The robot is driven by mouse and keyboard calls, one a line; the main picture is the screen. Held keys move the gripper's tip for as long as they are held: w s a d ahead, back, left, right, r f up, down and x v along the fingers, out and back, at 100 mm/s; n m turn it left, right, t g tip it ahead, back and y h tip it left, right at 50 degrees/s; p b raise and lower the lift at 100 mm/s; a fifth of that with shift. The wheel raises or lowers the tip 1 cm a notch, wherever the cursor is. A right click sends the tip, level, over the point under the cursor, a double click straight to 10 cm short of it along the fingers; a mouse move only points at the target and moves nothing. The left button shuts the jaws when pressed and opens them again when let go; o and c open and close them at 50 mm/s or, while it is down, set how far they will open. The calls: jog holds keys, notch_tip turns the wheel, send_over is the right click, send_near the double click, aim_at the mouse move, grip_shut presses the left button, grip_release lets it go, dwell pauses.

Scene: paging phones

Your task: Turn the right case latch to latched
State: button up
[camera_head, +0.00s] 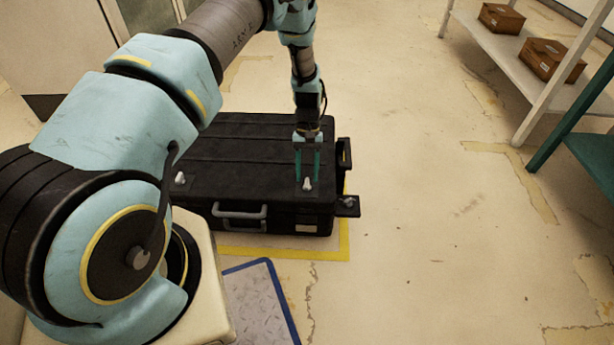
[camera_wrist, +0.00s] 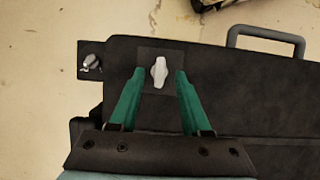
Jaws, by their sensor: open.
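The black case (camera_head: 250,160) lies on the floor inside a yellow outline. The right case latch (camera_head: 308,184) is a small pale knob on a dark plate at the right end of the case top. It also shows in the wrist view (camera_wrist: 159,72), its long axis roughly up and down in that picture. My gripper (camera_head: 307,178) points down over it, with two green fingers open. In the wrist view the fingertips (camera_wrist: 159,76) stand to either side of the knob with gaps. I cannot tell if they reach its height. Another latch (camera_head: 180,178) sits at the left.
A grey handle (camera_head: 240,210) is on the case's front face. A side bracket with a metal knob (camera_head: 348,204) juts from the right end. A shelf (camera_head: 520,60) with brown boxes stands at the upper right. The floor right of the case is clear.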

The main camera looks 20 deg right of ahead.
jog(key=p+v, duration=0.1)
jog(key=v, duration=0.8)
jog(key=shift+r, duration=0.15)
jog(key=w+a+r+n+t+h, duration=0.2)
jog(key=w+a+r+t, duration=0.1)
jog(key=a+r, duration=1.4)
jog(key=s+a+r+n+t, duration=0.25)
jog(key=s+a+r, duration=0.65)
jog(key=s+a, duration=0.45)
notch_tip(320, 180, up, 27)
jog(key=w+a+p, duration=0.1)
jog(key=w+p, duration=0.1)
jog(key=p, duration=2.5)
jog(key=shift+a+m, duration=0.2)
jog(key=shift+m, duration=0.25)
jog(key=shift+f, duration=0.15)
